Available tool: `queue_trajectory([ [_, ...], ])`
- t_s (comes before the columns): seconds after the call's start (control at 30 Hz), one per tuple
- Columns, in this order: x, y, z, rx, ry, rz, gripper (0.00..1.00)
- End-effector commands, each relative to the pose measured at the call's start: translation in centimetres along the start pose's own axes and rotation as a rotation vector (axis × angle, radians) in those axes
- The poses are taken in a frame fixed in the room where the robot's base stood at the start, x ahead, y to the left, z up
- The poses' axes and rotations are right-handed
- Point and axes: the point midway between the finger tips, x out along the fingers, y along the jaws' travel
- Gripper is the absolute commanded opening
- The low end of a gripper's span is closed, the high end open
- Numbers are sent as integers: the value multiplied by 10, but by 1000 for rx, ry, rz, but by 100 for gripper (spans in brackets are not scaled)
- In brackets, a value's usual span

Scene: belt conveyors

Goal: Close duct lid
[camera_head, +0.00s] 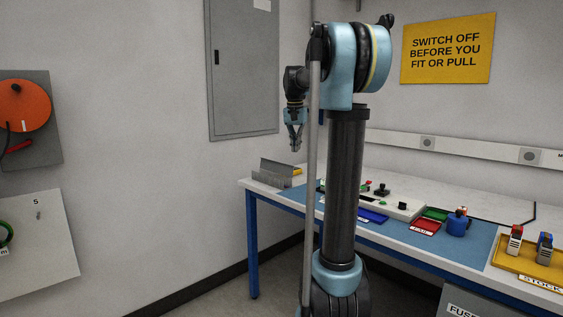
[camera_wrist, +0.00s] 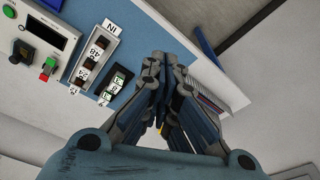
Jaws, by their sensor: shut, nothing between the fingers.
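The duct (camera_head: 268,182) is a grey slotted trunking at the left end of the bench. Its plain grey lid (camera_head: 278,166) appears to stand up along the back of the duct, tilted open. My gripper (camera_head: 295,149) points down above and slightly right of the duct; it is shut and empty. In the wrist view my gripper (camera_wrist: 167,60) covers the middle. A row of slats of the duct (camera_wrist: 209,103) shows just right of the fingers, and the rest is hidden behind them. I cannot see the lid clearly there.
The workbench (camera_head: 257,187) carries a blue mat, a control box (camera_head: 404,208), a blue tray (camera_head: 373,215), a red tray (camera_head: 425,227) and a yellow stock tray (camera_head: 525,261). A tray of labelled parts (camera_wrist: 96,57) lies left of my fingers. A grey wall cabinet (camera_head: 243,65) hangs behind.

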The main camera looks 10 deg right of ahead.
Motion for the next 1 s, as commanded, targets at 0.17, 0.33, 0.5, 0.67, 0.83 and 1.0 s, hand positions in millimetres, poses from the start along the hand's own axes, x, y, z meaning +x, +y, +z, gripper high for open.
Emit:
queue_trajectory([
  [0.17,-6,-27,-56,67,-3,11,0],
  [0.33,-5,-51,-106,132,-5,20,0],
  [0.5,2,-74,-152,197,-7,31,0],
  [0.67,15,-94,-192,258,-9,43,0],
  [0.83,33,-113,-231,324,-9,53,0],
  [1.0,55,-131,-264,387,-8,63,0],
])
